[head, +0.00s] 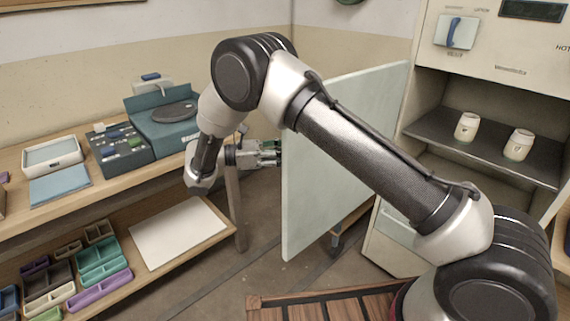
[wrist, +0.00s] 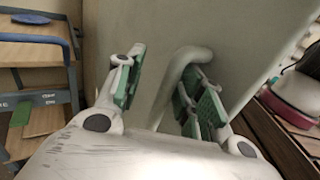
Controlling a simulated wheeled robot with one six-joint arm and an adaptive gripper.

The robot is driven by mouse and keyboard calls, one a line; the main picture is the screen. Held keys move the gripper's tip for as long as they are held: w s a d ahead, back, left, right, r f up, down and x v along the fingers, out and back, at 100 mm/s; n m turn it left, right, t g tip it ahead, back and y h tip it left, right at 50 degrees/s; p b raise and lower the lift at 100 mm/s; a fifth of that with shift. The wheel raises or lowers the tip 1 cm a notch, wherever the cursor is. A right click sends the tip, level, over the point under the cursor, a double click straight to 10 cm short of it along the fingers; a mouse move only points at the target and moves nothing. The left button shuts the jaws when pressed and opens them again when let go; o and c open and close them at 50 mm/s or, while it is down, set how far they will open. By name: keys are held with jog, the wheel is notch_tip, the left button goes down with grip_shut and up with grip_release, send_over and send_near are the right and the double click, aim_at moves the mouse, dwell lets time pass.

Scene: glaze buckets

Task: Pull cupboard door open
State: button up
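The cupboard door (head: 335,155) is a pale green panel. In the head view it stands swung wide out from the left edge of the cream cupboard (head: 425,95). My gripper (head: 272,153) is at the door's far-left side, its fingertips partly hidden by the panel. In the wrist view the door face (wrist: 150,25) fills the middle, with a pale curved bar handle (wrist: 172,80) on it. My gripper (wrist: 166,78) has its green-padded fingers apart, one on each side of the handle. The left finger is clear of the bar; contact at the right finger cannot be told.
Two white jars (head: 467,126) (head: 518,145) stand on the cupboard's dark shelf (head: 480,142). A wooden bench (head: 110,190) with a scale (head: 165,120) and trays runs along the left. A slatted wooden platform (head: 320,305) lies in front. Floor shows between bench and door.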

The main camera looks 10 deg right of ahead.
jog(key=r, duration=0.4)
jog(key=shift+w+a, duration=0.15)
jog(key=shift+w, duration=0.1)
jog(key=w+a+f+y, duration=0.1)
jog(key=w+a+f, duration=0.2)
jog(key=w+a, duration=0.3)
jog(key=shift+a+f, duration=0.2)
dwell(0.5)
dwell(0.4)
